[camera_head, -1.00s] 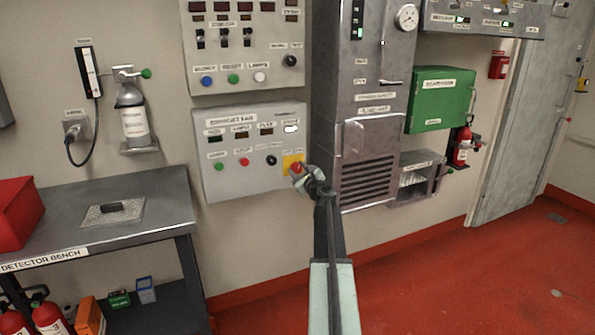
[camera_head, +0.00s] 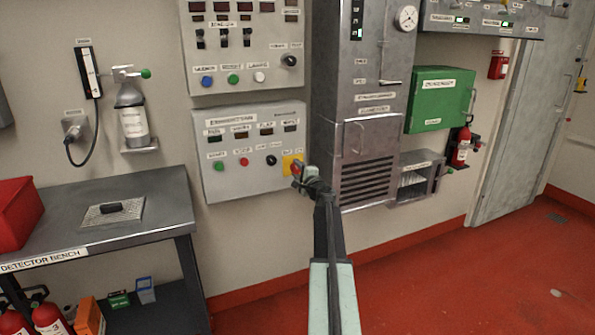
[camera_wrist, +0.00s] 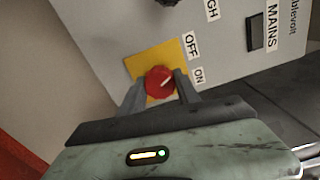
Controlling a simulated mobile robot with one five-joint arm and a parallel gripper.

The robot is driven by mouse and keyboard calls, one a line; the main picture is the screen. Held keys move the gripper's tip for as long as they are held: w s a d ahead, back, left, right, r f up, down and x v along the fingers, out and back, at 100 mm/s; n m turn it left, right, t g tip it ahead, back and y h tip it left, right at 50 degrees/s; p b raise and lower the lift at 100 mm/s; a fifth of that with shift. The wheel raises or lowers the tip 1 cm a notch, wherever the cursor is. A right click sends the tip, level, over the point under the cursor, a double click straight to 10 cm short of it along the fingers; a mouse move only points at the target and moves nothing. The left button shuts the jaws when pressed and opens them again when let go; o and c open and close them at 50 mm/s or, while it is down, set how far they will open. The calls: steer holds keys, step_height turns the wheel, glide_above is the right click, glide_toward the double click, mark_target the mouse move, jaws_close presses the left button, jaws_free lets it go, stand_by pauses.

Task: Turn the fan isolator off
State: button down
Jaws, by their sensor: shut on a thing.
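The fan isolator is a red rotary knob (camera_wrist: 157,79) on a yellow plate (camera_wrist: 143,63), with OFF and ON labels beside it in the wrist view. The knob's white mark points up and right, roughly toward the OFF label (camera_wrist: 190,45) rather than the ON label (camera_wrist: 199,75). My gripper (camera_wrist: 161,90) has one finger on each side of the knob and is shut on it. In the head view the knob (camera_head: 296,167) is at the lower right of the fan panel (camera_head: 240,185), partly hidden by my gripper (camera_head: 299,173).
The fan panel carries green, red and black buttons and small windows above them. A tall grey cabinet (camera_head: 365,85) stands just right of the knob. The detector bench (camera_head: 160,195) is at lower left. Red floor (camera_head: 430,285) is open at lower right.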

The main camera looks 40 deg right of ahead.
steer(key=shift+n, duration=1.9)
steer(key=c, duration=0.9)
jaws_free()
steer(key=shift+s, duration=0.1)
steer(key=v, duration=0.7)
steer(key=shift+s, duration=0.35)
steer(key=shift+a, duration=0.1)
